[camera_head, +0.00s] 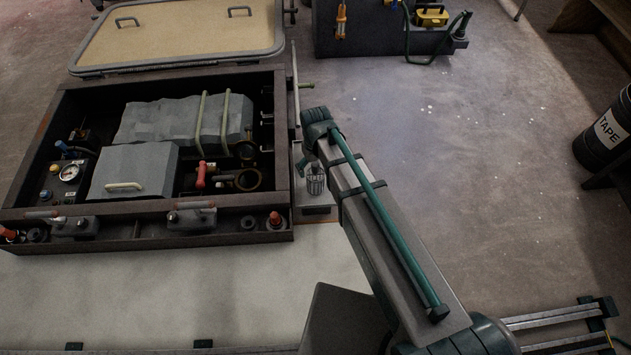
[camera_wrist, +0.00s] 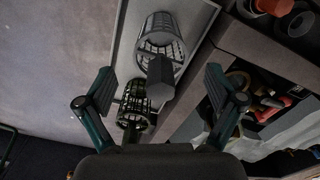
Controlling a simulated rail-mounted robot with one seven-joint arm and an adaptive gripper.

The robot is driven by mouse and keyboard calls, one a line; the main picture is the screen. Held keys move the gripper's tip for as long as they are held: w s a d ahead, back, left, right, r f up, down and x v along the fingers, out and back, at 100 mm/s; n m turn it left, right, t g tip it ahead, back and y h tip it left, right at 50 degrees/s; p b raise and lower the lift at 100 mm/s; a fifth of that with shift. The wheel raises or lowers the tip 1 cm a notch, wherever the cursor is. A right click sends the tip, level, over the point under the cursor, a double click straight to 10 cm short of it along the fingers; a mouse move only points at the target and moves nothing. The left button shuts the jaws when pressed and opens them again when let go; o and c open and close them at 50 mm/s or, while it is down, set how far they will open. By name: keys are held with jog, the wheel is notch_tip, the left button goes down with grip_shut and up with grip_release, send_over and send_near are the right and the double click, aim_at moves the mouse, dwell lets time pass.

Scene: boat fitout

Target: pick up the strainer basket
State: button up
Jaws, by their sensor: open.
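A pale metal strainer basket (camera_wrist: 160,32) with a slotted cage wall is in the upper middle of the wrist view, beyond my fingertips. A second, darker cage-like basket (camera_wrist: 133,106) shows below it, nearer my palm. A grey blunt piece (camera_wrist: 161,80) lies between the fingers in this view; I cannot tell what it joins. My gripper (camera_wrist: 158,88) is open, its fingers wide apart on either side, with nothing clamped. In the head view one basket (camera_head: 315,181) shows beside my arm, over a narrow grey tray (camera_head: 318,211); my fingers are mostly hidden there.
The open engine box (camera_head: 150,230), with a red-handled valve (camera_head: 201,175) and grey covers, stands directly left of the tray. Its wall rises close to my gripper. The floor to the right is clear up to a dark tape drum (camera_head: 608,135).

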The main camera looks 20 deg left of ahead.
aim_at(316, 173)
notch_tip(316, 173, down, 4)
jog(key=shift+f+b, duration=0.15)
jog(key=shift+b, duration=0.9)
jog(key=shift+c, duration=0.4)
jog(key=c, duration=1.2)
